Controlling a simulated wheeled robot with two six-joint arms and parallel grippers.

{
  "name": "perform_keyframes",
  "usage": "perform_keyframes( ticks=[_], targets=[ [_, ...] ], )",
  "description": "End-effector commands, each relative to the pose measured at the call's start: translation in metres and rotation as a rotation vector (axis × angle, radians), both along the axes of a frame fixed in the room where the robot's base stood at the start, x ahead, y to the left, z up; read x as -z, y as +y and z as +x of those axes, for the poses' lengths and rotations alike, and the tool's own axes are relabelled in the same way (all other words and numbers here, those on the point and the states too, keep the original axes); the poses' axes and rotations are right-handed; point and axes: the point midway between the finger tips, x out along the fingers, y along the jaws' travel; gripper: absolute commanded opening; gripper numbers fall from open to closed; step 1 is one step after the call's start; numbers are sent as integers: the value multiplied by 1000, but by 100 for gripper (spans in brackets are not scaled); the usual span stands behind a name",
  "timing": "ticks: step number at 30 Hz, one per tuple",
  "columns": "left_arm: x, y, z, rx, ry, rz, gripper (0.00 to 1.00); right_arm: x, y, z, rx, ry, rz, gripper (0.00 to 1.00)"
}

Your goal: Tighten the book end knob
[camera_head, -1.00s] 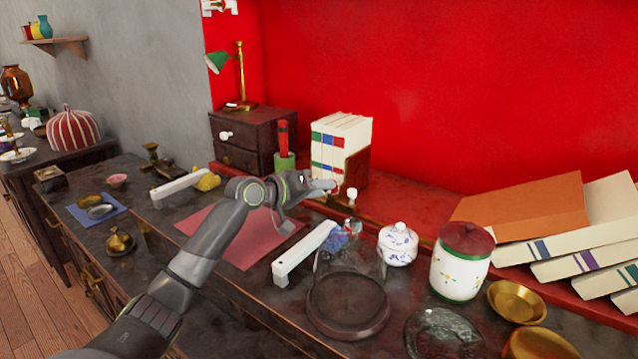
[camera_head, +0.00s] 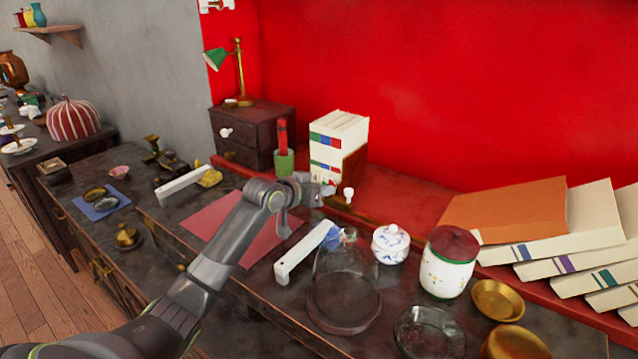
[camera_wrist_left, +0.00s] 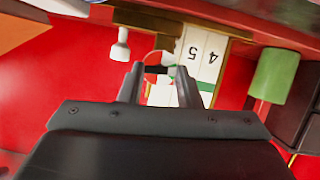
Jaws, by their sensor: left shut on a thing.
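The book end (camera_head: 354,165) is a brown upright panel beside a row of white books (camera_head: 338,135) on the red ledge. A white knob (camera_head: 349,193) stands at the book end's base; it also shows outside my fingers in the left wrist view (camera_wrist_left: 120,46). My left gripper (camera_head: 328,190) is at the front of the books, left of this white knob. In the left wrist view my left gripper (camera_wrist_left: 158,72) is shut on a small round knob (camera_wrist_left: 158,60), in front of the books marked 4 and 5. The fingers partly hide it. My right gripper is out of view.
A green cup (camera_head: 284,160) and a dark drawer box (camera_head: 252,132) stand left of the books. A glass dome (camera_head: 343,290), a white handle bar (camera_head: 305,253) and lidded jars (camera_head: 448,265) crowd the front. Large books (camera_head: 540,215) lie at right.

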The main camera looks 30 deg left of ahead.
Motion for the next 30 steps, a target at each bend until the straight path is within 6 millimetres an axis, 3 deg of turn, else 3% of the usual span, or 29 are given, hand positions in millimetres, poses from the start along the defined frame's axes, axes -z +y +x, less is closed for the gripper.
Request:
perform_keyframes(
  ticks=[20,21,25,30],
  targets=[
    [1,0,0,-1,-7,55,8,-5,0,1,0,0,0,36],
    [1,0,0,0,-7,55,36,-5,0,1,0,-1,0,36],
    [1,-1,0,0,-8,55,53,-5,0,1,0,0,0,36],
    [0,-1,0,0,-8,55,53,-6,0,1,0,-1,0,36]
  ],
)
